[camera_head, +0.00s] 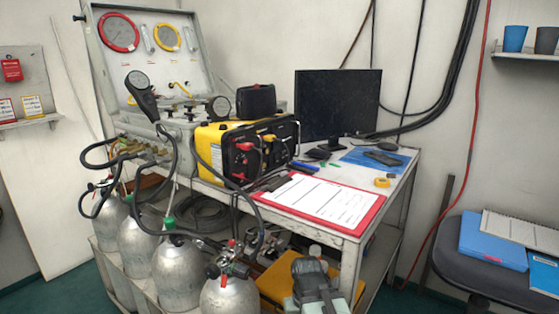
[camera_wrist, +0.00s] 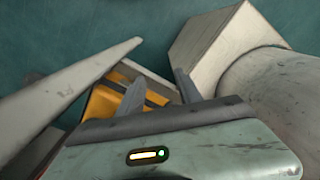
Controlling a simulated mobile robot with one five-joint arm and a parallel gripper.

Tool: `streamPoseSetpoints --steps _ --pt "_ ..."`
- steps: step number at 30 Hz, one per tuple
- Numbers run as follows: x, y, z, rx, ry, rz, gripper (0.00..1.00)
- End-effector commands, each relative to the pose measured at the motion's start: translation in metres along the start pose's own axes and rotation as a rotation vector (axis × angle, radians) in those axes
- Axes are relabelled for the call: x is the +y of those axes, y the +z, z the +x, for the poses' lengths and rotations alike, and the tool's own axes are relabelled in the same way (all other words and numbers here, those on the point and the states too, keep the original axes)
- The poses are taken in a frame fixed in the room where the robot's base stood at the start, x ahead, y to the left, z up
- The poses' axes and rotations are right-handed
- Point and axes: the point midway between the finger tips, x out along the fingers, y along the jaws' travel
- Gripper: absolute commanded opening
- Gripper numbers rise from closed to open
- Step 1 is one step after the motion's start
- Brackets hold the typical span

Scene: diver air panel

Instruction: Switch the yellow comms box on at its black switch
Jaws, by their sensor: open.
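The yellow comms box (camera_head: 210,142) stands on the trolley's top shelf in the head view. Its black front panel carries a red plug or knob at the left and yellow and red fittings near the top. I cannot pick out the black switch at this size. My gripper (camera_wrist: 159,77) shows in the wrist view with its two dark fingers apart and nothing between them. It points down past the trolley, low and away from the comms box, which is not in the wrist view.
A red clipboard (camera_head: 325,202) lies in front of the box, with a monitor (camera_head: 337,104) behind. Grey cylinders (camera_head: 178,272) stand at the lower left. A yellow-orange case (camera_wrist: 105,103) lies low beyond my fingers. A chair with folders (camera_head: 492,244) is at right.

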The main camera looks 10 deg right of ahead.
Motion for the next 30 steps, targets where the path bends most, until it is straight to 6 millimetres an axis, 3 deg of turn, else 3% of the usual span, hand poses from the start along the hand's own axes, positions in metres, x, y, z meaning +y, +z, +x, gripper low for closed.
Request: streamPoseSetpoints --steps 1,3,4,30 --pt "0.0000 0.0000 0.0000 0.000 0.000 0.000 0.25" --pt "0.0000 0.0000 0.0000 0.000 0.000 0.000 0.05" --pt "0.0000 0.0000 0.0000 0.000 0.000 0.000 0.00" --pt "0.0000 0.0000 0.0001 0.000 0.000 0.000 0.00"
